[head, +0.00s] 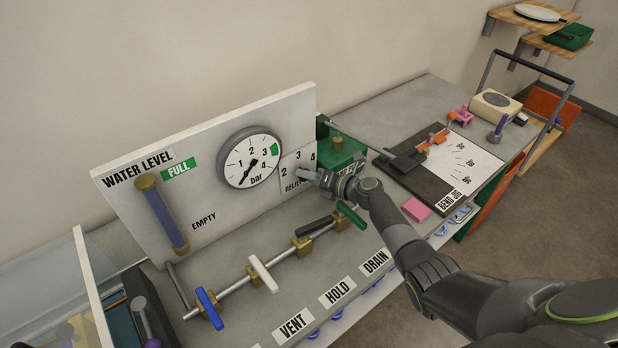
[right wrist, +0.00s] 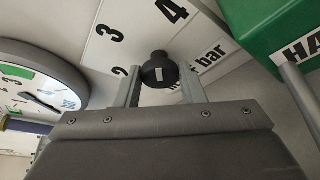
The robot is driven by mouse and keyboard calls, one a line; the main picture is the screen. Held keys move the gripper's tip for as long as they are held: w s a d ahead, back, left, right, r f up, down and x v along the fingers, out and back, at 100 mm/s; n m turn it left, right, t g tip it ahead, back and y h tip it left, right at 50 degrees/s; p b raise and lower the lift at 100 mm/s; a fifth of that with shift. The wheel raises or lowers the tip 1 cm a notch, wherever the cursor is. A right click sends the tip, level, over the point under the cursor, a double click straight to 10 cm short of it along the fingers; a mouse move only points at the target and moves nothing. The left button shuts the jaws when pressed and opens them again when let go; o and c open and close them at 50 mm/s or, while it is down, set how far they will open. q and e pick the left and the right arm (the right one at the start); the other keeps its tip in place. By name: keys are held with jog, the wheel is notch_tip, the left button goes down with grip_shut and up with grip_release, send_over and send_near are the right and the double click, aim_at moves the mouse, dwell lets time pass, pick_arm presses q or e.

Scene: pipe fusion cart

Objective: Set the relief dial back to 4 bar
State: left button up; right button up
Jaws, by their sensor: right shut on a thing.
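The relief dial is a dark round knob (right wrist: 160,70) with a white mark, in front of a white scale plate (head: 297,160) that reads 2, 3, 4 and bar. My right gripper (right wrist: 165,88) is shut on the knob, one finger on each side. In the head view my right gripper (head: 312,177) reaches the plate and hides most of the knob. I cannot tell for sure which number the white mark points to. The round bar gauge (head: 251,157) is left of the plate, with its needle toward the lower left. My left gripper is not in view.
Below the panel (head: 215,180) runs a pipe with blue (head: 209,308), white (head: 263,273) and green (head: 351,215) valve handles, above VENT, HOLD and DRAIN labels. A green box (head: 343,152) stands close right of the dial. A bend jig (head: 465,165) and pink block (head: 416,209) lie farther right.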

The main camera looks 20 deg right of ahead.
jog(key=shift+m+y, duration=0.4)
jog(key=shift+m, duration=0.2)
dwell(0.3)
jog(key=o, duration=1)
